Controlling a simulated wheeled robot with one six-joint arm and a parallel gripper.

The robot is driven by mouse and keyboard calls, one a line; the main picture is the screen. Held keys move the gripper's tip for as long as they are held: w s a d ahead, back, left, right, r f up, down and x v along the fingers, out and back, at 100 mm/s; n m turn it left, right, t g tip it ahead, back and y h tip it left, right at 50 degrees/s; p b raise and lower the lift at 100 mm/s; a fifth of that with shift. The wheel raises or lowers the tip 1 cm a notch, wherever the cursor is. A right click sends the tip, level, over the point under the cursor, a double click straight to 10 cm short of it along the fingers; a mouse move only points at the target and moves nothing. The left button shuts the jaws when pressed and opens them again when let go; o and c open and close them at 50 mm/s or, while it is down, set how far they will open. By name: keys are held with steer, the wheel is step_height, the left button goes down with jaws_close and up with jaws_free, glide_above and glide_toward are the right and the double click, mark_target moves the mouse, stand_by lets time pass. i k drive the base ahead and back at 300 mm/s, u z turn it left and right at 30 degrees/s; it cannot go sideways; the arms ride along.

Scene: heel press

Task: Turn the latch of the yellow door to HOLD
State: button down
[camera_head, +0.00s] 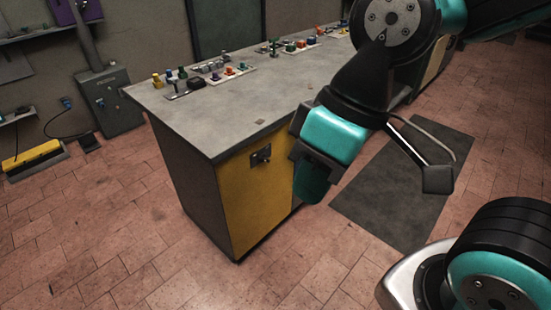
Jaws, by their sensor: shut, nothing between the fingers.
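The yellow door (252,195) is on the near end face of the grey-topped bench and looks shut. Its latch (261,155) is a small dark plate with a handle near the door's upper edge. Its markings are too small to read, so I cannot tell its setting. My gripper (312,185) hangs to the right of the door, level with its upper half, and looks apart from the latch. It is shut and empty. It hides the bench's corner on the right.
The bench top (225,115) carries several coloured knobs and small parts along its back side. A dark mat (400,190) lies on the tiled floor to the right. A grey cabinet (112,102) stands by the wall at left. The floor in front of the door is clear.

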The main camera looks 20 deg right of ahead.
mark_target(263, 157)
steer(key=i, duration=0.4)
steer(key=z, duration=1.3)
steer(key=k, duration=0.55)
steer(key=u, duration=0.95)
steer(key=i, duration=0.5)
steer(key=z, duration=0.05)
